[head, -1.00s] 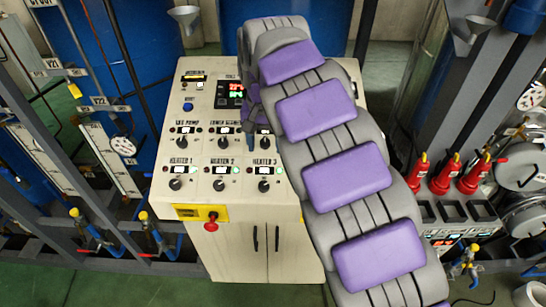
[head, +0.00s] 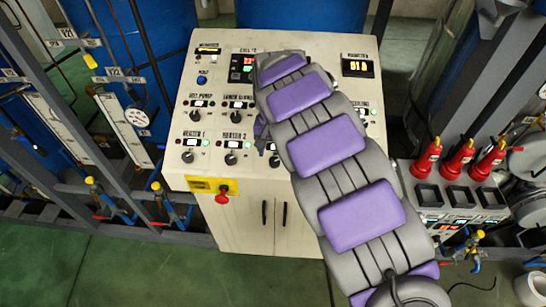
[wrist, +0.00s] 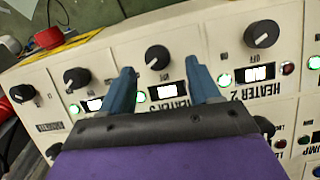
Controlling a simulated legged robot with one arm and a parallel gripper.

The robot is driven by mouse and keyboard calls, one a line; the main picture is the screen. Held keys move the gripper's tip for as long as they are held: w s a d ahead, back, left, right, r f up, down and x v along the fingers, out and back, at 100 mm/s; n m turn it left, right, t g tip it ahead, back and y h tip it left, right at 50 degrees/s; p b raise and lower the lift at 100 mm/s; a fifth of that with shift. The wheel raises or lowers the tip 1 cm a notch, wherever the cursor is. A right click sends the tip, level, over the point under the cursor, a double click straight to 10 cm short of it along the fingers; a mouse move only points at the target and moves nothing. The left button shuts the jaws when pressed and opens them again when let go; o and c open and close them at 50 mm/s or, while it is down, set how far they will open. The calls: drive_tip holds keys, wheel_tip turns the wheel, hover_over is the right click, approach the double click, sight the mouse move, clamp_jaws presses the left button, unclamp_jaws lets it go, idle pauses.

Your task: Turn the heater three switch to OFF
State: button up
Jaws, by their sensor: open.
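The heater three switch is a round black knob (wrist: 158,58) on the pale control panel (wrist: 105,52). In the wrist view it sits just beyond and between my fingertips, beside a lit display and a glowing green lamp (wrist: 140,97). My gripper (wrist: 163,74) is open, with one blue finger on each side of the display. No contact with the knob is clear. In the head view the knob (head: 274,161) shows next to my gripper (head: 262,142), which my arm mostly hides.
The heater two knob (wrist: 262,35) lies close on the right in the wrist view; other knobs are on the left. A red emergency button (head: 222,197) sticks out at the panel's lower front.

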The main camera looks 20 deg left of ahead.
sight(274, 160)
drive_tip(key=shift+d+f, duration=0.2)
drive_tip(key=shift+f, duration=1.95)
drive_tip(key=c, duration=1)
